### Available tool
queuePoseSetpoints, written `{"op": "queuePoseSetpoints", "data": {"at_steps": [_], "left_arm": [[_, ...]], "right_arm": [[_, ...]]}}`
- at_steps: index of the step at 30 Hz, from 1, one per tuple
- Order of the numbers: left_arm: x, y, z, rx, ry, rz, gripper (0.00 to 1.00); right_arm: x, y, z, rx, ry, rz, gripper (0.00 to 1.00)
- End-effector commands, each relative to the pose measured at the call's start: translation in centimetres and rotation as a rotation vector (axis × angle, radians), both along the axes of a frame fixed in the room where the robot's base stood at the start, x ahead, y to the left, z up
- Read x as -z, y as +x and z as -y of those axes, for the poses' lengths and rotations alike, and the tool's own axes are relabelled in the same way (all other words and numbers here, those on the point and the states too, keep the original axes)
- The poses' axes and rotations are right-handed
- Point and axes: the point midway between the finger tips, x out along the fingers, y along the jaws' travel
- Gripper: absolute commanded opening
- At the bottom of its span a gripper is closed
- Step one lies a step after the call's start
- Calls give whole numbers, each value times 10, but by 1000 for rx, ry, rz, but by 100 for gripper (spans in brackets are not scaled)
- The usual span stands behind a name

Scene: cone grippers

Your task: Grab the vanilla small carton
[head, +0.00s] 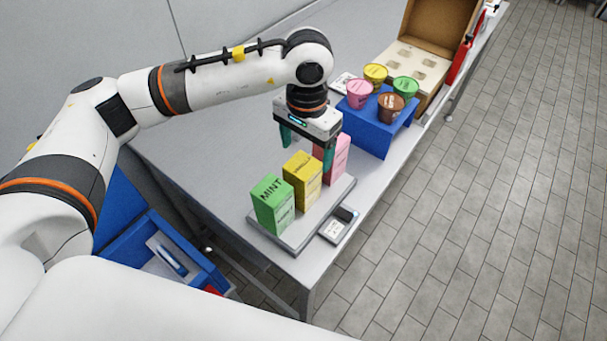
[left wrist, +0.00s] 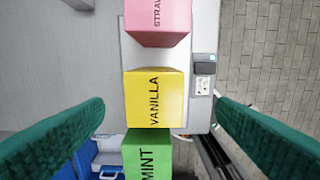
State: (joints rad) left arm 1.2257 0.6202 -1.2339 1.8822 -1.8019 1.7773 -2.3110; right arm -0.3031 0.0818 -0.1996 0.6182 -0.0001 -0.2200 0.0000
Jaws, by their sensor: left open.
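The yellow vanilla carton (head: 302,180) stands upright on a grey tray (head: 327,203), between the green mint carton (head: 272,204) and the pink strawberry carton (head: 339,157). My left gripper (head: 308,148) points down with green fingers spread, above the row of cartons and partly in front of the strawberry one. In the left wrist view the vanilla carton (left wrist: 154,98) lies between the two fingers (left wrist: 160,132), touching neither. The mint carton (left wrist: 148,156) and strawberry carton (left wrist: 157,20) show below and above it there. My right gripper is not seen.
A small device (head: 338,225) sits at the tray's right edge. Behind are a blue stand (head: 374,134) with several coloured cups and an open cardboard box (head: 436,35). A blue bin (head: 165,262) stands at lower left. The table's left part is clear.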

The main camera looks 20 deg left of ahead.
Motion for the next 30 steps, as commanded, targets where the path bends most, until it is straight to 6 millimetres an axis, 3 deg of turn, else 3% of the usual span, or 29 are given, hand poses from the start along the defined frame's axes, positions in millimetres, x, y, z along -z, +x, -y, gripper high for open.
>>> {"op": "queuePoseSetpoints", "data": {"at_steps": [5, 8, 14, 18, 27, 30], "left_arm": [[21, 0, 0, -1, 0, -2, 80], [27, -1, -1, -1, 0, -2, 80], [49, -6, -7, -2, 0, -6, 80], [70, -5, -7, -2, -1, -4, 80], [78, -5, -7, 0, -2, 0, 80], [78, -5, -7, 0, -2, 0, 65]], "right_arm": [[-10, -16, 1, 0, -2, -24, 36], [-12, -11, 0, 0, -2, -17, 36], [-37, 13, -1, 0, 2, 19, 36], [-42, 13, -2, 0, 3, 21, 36], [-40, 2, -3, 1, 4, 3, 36], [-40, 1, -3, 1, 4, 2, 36]]}}
